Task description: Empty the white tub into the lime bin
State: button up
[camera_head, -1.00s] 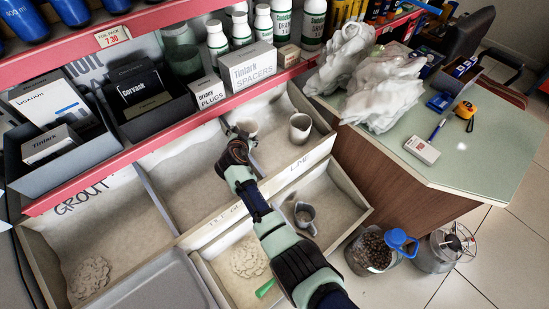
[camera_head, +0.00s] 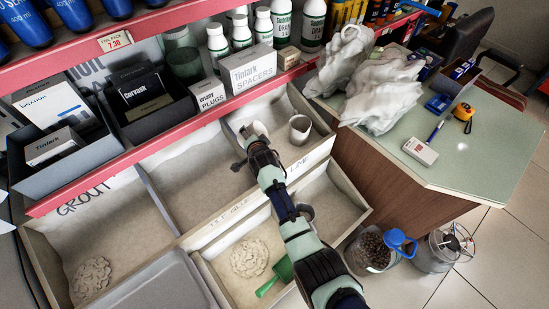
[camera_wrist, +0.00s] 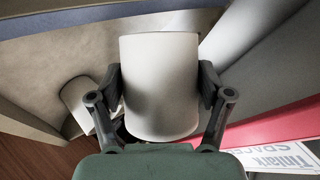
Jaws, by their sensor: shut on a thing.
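My gripper (camera_head: 256,139) is shut on a white tub (camera_head: 257,128), inside the back right bin (camera_head: 226,176). In the wrist view the tub (camera_wrist: 160,85) sits between the two fingers (camera_wrist: 160,92); its contents do not show. A second pale cup-like tub (camera_head: 300,129) stands to its right in the same bin and shows at the left in the wrist view (camera_wrist: 76,94).
The front bin holds a pale powder heap (camera_head: 249,257) and a green scoop (camera_head: 284,268). A grey mug (camera_head: 306,211) is mostly hidden by my arm. The red shelf edge (camera_head: 170,140) with boxes runs close behind. A green-topped counter (camera_head: 460,165) stands to the right.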

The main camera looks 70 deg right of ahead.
jog(key=shift+s+d+r+m+t+y, duration=0.15)
jog(key=shift+r+m+t+y, duration=0.15)
jog(key=shift+r+m+t, duration=0.35)
jog(key=shift+s+f+m+t+b, duration=0.2)
jog(key=shift+f+m+t+b, duration=0.2)
jog(key=shift+m+t+b, duration=0.2)
jog(key=shift+s+d+f+m+t, duration=0.25)
jog(key=shift+s+d+m+t, duration=0.25)
jog(key=shift+s, duration=0.2)
jog(key=shift+y, duration=0.3)
jog(key=shift+w+a+f, duration=0.1)
jog(key=shift+m+t, duration=0.25)
jog(key=shift+s+d+f+m+t, duration=0.4)
jog(key=shift+s+f+m+t, duration=0.25)
jog(key=shift+m, duration=0.25)
jog(key=shift+s+d+f+m+t, duration=0.15)
jog(key=shift+f+m+t, duration=0.15)
jog(key=shift+f, duration=0.35)
jog(key=shift+s+d+f+m+t, duration=0.15)
jog(key=shift+f+m, duration=0.25)
jog(key=shift+f, duration=0.25)
jog(key=shift+s+d+r+m+t, duration=0.15)
jog(key=shift+s+m+t, duration=0.2)
jog(key=shift+m, duration=0.2)
jog(key=shift+s+d+r+m+t, duration=0.1)
jog(key=shift+s+m+t, duration=0.1)
jog(key=shift+m+t, duration=0.3)
dwell(1.3)
